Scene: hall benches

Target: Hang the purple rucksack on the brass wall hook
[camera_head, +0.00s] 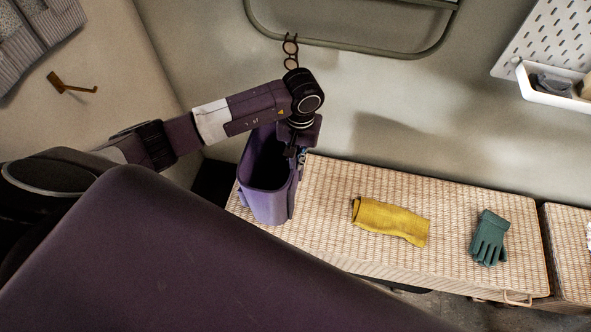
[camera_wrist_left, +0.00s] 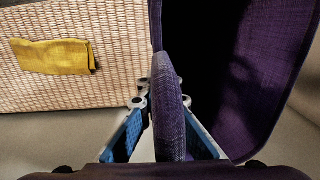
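The purple rucksack (camera_head: 262,195) is upright with its dark mouth open at the top, at the left end of the woven bench. My left gripper (camera_head: 301,152) is at its right rim. In the left wrist view, the blue-padded fingers (camera_wrist_left: 163,125) are closed on either side of a purple strip of the rucksack (camera_wrist_left: 172,110). I cannot tell whether its bottom touches the bench. The brass wall hook (camera_head: 72,86) is on the left wall, apart from the rucksack, with nothing on it. My right gripper is not in view.
A yellow folded cloth (camera_head: 391,220) and a green glove (camera_head: 489,238) lie on the woven bench (camera_head: 330,190). Grey garments (camera_head: 35,40) hang at upper left. A dark ringed item (camera_head: 290,50) is by a green rail (camera_head: 350,44). A white bin (camera_head: 550,92) is at upper right.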

